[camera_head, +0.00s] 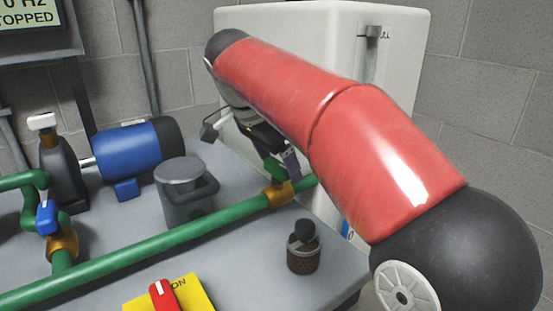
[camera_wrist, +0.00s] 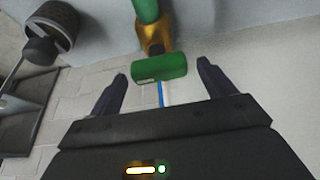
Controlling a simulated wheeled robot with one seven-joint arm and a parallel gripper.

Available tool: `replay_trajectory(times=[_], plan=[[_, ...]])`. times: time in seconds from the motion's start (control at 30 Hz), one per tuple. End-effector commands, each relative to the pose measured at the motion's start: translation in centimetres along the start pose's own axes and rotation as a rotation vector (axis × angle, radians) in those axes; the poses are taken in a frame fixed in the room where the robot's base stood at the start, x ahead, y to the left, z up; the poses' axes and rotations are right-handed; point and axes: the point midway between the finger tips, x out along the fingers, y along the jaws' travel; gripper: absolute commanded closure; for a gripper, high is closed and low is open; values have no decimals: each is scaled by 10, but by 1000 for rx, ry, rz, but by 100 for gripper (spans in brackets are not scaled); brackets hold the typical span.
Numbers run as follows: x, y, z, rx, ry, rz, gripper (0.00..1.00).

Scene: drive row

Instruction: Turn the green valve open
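The green valve handle (camera_wrist: 160,68) sits on a brass valve body (camera_wrist: 154,38) on the green pipe. In the wrist view it lies between and just beyond the tips of my gripper (camera_wrist: 161,68), whose two dark fingers are spread wide apart. No contact with the handle shows. In the head view the green handle (camera_head: 275,168) and the brass body (camera_head: 278,194) are partly visible below my red arm. My gripper (camera_head: 280,160) is close to the handle there, partly hidden by the arm.
A blue-handled valve (camera_head: 46,217), a blue motor (camera_head: 128,158), a grey lidded pot (camera_head: 184,192) and a dark knobbed cylinder (camera_head: 303,250) stand on the grey bench. A red switch (camera_head: 163,296) on a yellow plate is at the front. A white tank (camera_head: 310,40) stands behind my arm.

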Motion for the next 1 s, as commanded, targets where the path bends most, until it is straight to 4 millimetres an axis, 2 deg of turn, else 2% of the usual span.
replay_trajectory(times=[0.03,0.33,0.67,1.0], plan=[[0,0,0,0,0,0,23],[0,0,0,-1,0,0,63],[0,0,0,-43,1,-18,63],[0,1,0,-258,1,-107,63]])
